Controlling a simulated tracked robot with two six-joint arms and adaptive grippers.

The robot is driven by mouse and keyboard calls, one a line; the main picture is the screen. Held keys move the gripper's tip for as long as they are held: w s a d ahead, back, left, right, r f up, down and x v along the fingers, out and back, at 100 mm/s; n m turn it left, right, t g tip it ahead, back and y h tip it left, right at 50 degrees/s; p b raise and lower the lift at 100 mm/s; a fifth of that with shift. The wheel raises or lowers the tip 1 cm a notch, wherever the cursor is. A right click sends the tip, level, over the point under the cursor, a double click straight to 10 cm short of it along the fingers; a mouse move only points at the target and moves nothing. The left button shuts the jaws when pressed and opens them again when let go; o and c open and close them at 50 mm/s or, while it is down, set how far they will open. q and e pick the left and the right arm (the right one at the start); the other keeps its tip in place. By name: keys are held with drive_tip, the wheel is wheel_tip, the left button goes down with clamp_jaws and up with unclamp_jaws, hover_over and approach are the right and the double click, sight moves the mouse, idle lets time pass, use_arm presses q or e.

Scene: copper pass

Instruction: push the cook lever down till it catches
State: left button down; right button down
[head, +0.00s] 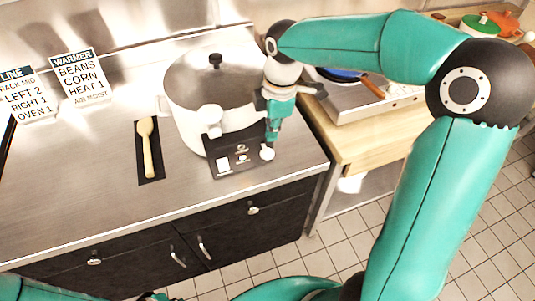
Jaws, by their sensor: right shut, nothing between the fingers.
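The cooker (188,115) is a white round pot with a grey lid and a black knob, standing on the steel counter. Its dark control panel (226,166) at the front carries a white switch plate and small buttons. A round white knob (267,153), which looks like the end of the cook lever, sits at the panel's right side. My right gripper (272,142) is shut and empty, pointing down just above this knob. I cannot tell whether the fingertips touch it. The lever's stem is hidden or too small to make out. My left gripper is not in view.
A wooden spoon (149,150) lies on a dark mat left of the cooker. Two signs (77,77) stand behind. A burner with a pan (342,75) is on the wooden table to the right. The left part of the counter (75,185) is clear.

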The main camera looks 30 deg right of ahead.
sight(271, 151)
drive_tip(key=shift+w+a+f+b, duration=0.15)
drive_tip(key=shift+f+b, duration=0.65)
drive_tip(key=shift+f, duration=0.45)
drive_tip(key=shift+s+a+f+b, duration=0.1)
drive_tip(key=shift+f+b, duration=0.7)
drive_tip(key=shift+f, duration=0.4)
wheel_tip(271, 151, down, 4)
drive_tip(key=b, duration=0.3)
drive_tip(key=shift+r, duration=0.2)
drive_tip(key=shift+w+r, duration=0.1)
drive_tip(key=shift+r, duration=0.05)
drive_tip(key=shift+d+r+p, duration=0.15)
drive_tip(key=shift+d+p, duration=0.1)
drive_tip(key=shift+p, duration=0.1)
drive_tip(key=shift+s+d+r+p, duration=0.2)
drive_tip(key=shift+s+d, duration=0.1)
drive_tip(key=shift+d, duration=0.3)
drive_tip(key=shift+s+d+r+p, duration=0.1)
drive_tip(key=shift+s+d+r, duration=0.15)
drive_tip(key=shift+d, duration=0.35)
